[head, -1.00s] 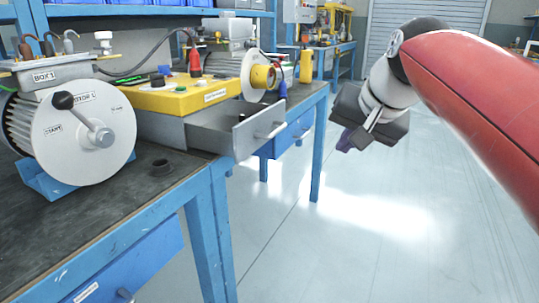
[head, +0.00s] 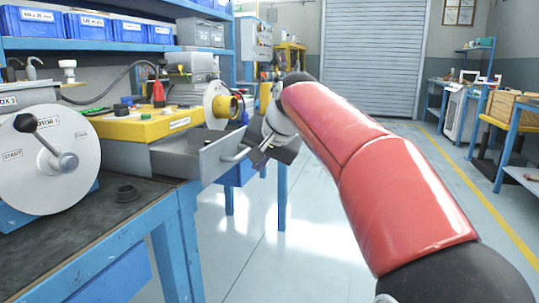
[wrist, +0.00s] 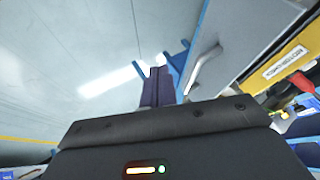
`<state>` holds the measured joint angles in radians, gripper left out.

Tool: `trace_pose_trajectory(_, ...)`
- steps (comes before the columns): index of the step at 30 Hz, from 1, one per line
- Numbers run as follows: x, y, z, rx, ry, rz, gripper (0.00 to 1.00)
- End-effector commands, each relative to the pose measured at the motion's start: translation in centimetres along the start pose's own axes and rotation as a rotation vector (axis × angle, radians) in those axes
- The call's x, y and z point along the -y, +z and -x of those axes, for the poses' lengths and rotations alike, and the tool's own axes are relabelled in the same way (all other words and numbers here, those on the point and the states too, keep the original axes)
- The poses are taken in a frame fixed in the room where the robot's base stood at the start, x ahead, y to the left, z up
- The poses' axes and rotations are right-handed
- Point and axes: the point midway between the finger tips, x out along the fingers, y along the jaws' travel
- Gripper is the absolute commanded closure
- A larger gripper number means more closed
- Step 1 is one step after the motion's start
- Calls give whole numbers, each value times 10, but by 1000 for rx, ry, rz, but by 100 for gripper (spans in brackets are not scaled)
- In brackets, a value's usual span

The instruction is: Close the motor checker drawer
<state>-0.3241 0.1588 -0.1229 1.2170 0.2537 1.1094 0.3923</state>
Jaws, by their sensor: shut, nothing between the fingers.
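The motor checker is a yellow-topped box (head: 140,124) on the bench. Its grey drawer (head: 212,160) stands pulled out past the bench edge, with a bar handle (head: 236,154) on its front. My gripper (head: 258,164) is at the right of the drawer front, close to the handle; its fingertips are hard to make out there. In the wrist view my gripper's fingers (wrist: 158,88) are together and empty. The drawer handle (wrist: 203,72) shows just right of them there, with the grey drawer front beyond. I cannot tell whether the fingers touch the handle.
Blue bins (head: 90,27) line the shelf above. The floor (head: 300,245) right of the bench is clear.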

Motion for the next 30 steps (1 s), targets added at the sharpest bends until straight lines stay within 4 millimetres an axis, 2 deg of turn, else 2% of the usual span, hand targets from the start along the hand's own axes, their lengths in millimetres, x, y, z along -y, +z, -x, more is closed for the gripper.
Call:
trace_pose_trajectory(1,12,-1,0,-1,-5,7,100)
trace_pose_trajectory(6,27,-3,-6,-2,-4,4,100)
trace_pose_trajectory(21,35,-4,-8,-1,-3,4,100)
trace_pose_trajectory(23,42,-4,-10,1,-2,5,100)
trace_pose_trajectory(30,96,-7,-35,4,-2,6,100)
